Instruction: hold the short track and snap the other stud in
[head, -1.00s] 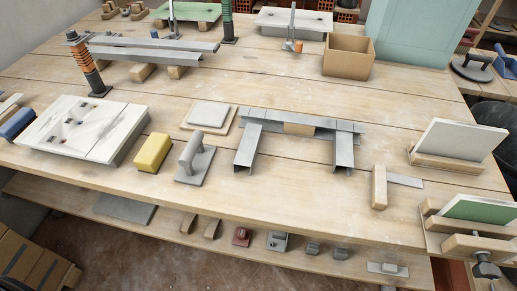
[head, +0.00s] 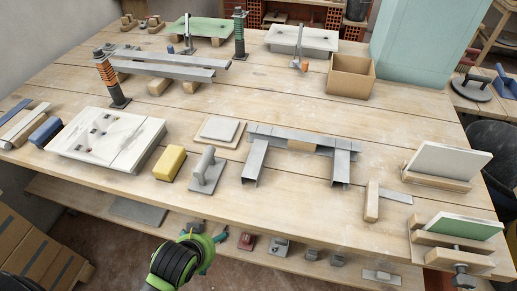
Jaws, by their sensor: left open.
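A short grey metal track (head: 268,133) lies on the workbench right of centre, with a wooden block (head: 301,146) against its middle. Two short grey studs come off it towards the front: a left stud (head: 255,163) and a right stud (head: 341,164). Both reach the track's line; whether either is snapped in cannot be told at this size. My left gripper (head: 207,235), on a green and black arm, is low at the front edge of the bench, left of and well apart from the track and studs. It is open and looks empty. My right gripper does not show.
A float (head: 208,172), a yellow sponge (head: 169,163) and a white board (head: 105,138) lie left of the studs. A wooden square (head: 372,202) lies to the right. A cardboard box (head: 351,79) stands behind. The bench in front of the studs is clear.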

